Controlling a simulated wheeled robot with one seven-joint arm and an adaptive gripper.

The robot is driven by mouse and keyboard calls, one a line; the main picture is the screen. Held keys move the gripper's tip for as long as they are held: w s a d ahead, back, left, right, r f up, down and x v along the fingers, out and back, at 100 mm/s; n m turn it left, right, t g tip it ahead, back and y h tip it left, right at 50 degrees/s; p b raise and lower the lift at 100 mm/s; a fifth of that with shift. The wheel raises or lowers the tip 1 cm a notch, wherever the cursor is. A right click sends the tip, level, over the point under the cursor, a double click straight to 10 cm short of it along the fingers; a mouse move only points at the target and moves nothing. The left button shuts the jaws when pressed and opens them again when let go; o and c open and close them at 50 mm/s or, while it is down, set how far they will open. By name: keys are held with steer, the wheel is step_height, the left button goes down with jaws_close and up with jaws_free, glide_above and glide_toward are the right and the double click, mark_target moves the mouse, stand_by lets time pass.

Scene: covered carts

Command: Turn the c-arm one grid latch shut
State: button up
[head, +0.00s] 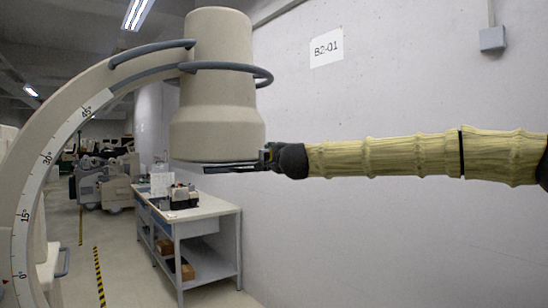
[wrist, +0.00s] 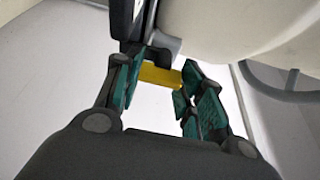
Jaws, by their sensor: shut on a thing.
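The C-arm (head: 60,120) curves up the left of the head view, with angle marks on its side. Its large beige head (head: 212,100) hangs from the top end, and a thin dark grid plate (head: 230,168) sits under it. My gripper (head: 268,157) is at the right edge of the head's underside. In the wrist view my gripper (wrist: 157,88) has its green-padded fingers on either side of a yellow latch (wrist: 158,75), shut on it. The latch lies crosswise below a dark bracket (wrist: 163,45). Its far end and exact angle are partly hidden by the fingers.
A grey wall (head: 400,230) with a B2-01 sign (head: 326,48) stands close behind my arm. A workbench (head: 200,210) with items on it stands below the head. A curved rail (wrist: 275,85) shows at right in the wrist view.

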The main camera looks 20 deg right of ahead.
steer(key=shift+d+r, duration=0.1)
steer(key=o, duration=0.6)
steer(key=shift+o, duration=0.7)
steer(key=shift+d, duration=0.1)
steer(key=s, duration=1.2)
steer(key=shift+a, duration=0.2)
